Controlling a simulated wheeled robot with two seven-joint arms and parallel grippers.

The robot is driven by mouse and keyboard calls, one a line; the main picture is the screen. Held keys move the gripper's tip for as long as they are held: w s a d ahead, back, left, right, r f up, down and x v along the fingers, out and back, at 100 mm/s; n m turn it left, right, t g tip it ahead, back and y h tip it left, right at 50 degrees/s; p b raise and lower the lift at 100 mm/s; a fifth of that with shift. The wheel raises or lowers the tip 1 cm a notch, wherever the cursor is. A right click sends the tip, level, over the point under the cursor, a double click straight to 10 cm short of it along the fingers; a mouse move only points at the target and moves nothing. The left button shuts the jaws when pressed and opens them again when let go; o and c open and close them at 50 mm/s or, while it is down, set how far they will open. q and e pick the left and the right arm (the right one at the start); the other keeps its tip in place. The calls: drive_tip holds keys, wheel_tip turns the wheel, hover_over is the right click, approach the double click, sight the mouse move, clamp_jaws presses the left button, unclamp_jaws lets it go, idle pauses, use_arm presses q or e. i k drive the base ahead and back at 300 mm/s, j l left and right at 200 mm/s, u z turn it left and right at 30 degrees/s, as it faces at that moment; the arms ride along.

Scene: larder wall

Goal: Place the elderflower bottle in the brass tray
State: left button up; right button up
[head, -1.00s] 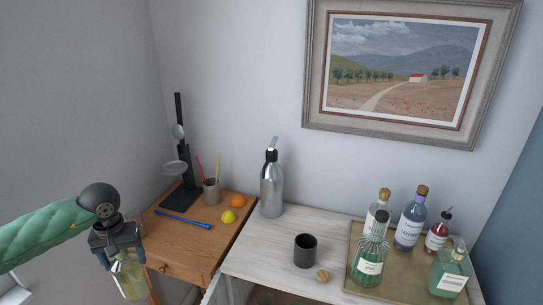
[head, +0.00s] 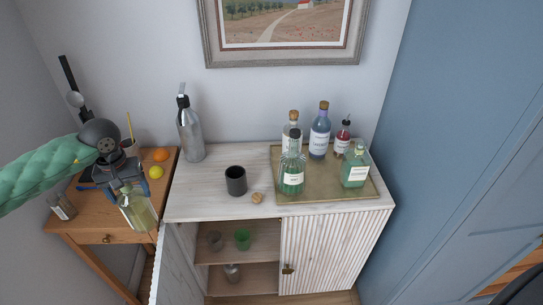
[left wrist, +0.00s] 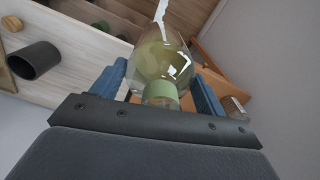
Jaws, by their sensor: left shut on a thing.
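My left gripper (head: 130,188) is shut on a pale yellow-green bottle (head: 139,214), which I take for the elderflower bottle. It hangs in the air at the left, in front of the wooden side table, slightly tilted. In the left wrist view the bottle (left wrist: 163,62) has a green cap and sits between the blue fingers; no label can be read. The brass tray (head: 335,191) lies on the right of the white cabinet top, well away from the gripper. Several bottles stand on it, mostly along the back and ends; its front middle is bare. My right gripper is out of view.
The cabinet's left door (head: 175,262) is open, showing shelves with cups. The side table (head: 85,224) holds fruit and a jar.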

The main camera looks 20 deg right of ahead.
sight(320, 170)
drive_tip(key=j+z, duration=0.2)
drive_tip(key=z, duration=0.2)
drive_tip(key=k+j+z, duration=0.15)
drive_tip(key=z, duration=0.25)
drive_tip(key=k+j+z, duration=0.1)
drive_tip(key=z, duration=0.3)
drive_tip(key=k+j+z, duration=0.15)
drive_tip(key=z, duration=0.25)
